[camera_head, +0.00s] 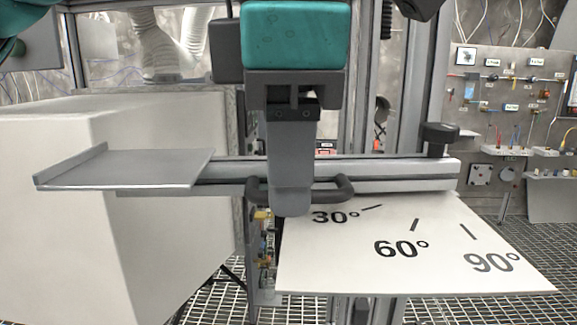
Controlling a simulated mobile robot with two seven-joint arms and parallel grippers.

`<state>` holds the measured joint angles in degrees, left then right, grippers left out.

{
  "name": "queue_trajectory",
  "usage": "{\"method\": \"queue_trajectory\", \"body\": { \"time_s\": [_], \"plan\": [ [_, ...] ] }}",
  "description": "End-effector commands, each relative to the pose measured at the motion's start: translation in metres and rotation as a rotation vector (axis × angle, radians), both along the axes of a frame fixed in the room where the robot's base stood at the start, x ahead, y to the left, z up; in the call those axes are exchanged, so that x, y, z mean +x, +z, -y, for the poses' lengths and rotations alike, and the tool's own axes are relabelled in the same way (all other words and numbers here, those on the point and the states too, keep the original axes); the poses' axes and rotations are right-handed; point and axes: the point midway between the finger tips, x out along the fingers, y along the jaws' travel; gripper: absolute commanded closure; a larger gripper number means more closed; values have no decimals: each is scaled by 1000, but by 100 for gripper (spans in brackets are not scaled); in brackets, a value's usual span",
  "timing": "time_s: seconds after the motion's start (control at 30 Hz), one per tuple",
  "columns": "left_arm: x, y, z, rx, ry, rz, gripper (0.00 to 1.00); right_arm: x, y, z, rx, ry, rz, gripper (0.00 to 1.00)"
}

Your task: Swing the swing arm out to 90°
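The swing arm (400,171) is a grey bar running left to right along the back edge of a white angle plate (340,270) marked 30°, 60° and 90°. A flat grey tray (130,170) is at its left end, and a black knob (440,133) stands at its right end. A black handle (336,192) sticks out at the front of the bar. My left gripper (291,205), teal and grey, points down at the handle, its fingers covering the handle's middle. One finger hides the other, so I cannot tell whether they grip it. My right gripper is not visible.
A large white box (60,200) fills the left, below the tray. A steel panel (515,110) with cables and small fittings stands at the right. Grating floor (470,308) shows in front. The space above the angle plate, in front of the bar, looks clear.

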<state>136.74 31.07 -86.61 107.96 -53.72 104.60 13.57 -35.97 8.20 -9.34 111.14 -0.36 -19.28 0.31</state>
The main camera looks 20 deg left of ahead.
Motion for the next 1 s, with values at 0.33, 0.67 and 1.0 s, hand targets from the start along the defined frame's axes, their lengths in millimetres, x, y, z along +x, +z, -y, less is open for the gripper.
{"method": "queue_trajectory", "body": {
  "time_s": [0.33,0.67,1.0],
  "plan": [
    [1,-5,0,0,0,-1,62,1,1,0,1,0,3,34],
    [1,-4,0,0,0,-1,93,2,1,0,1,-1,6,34],
    [1,-4,0,0,0,0,100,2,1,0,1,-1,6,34]
  ]
}}
